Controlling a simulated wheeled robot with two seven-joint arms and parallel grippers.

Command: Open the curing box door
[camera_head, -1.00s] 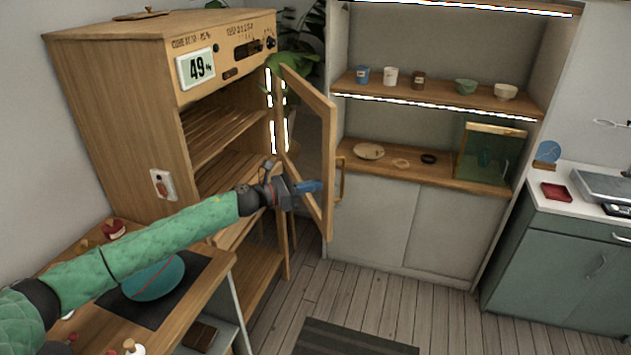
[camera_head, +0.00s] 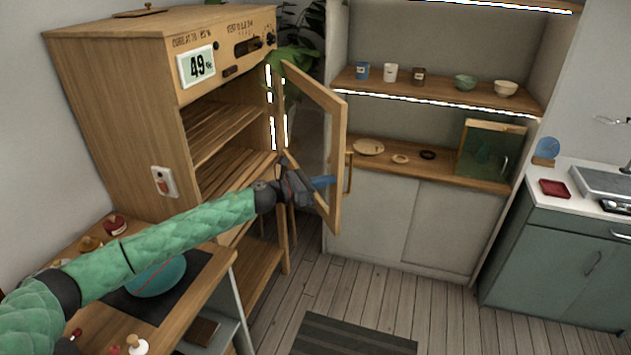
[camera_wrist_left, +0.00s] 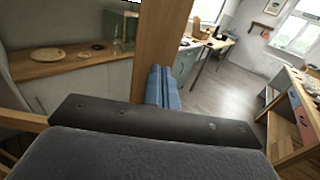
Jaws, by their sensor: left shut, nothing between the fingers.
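The wooden curing box (camera_head: 120,110) stands at the left in the head view, its slatted shelves showing. Its glass-paned door (camera_head: 338,150) is hinged at the right side and stands open, swung out from the front. A wooden handle (camera_head: 349,172) is on the door's outer face. My left gripper (camera_head: 325,182), with blue fingers, is at the inner side of the door's frame, shut and empty. In the left wrist view the blue fingers (camera_wrist_left: 161,88) are closed together close to the wooden door frame (camera_wrist_left: 160,40); whether they touch it I cannot tell. My right gripper is not in view.
A shelf unit (camera_head: 440,180) with cups and bowls stands behind the door. A green cabinet (camera_head: 550,260) is at the right.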

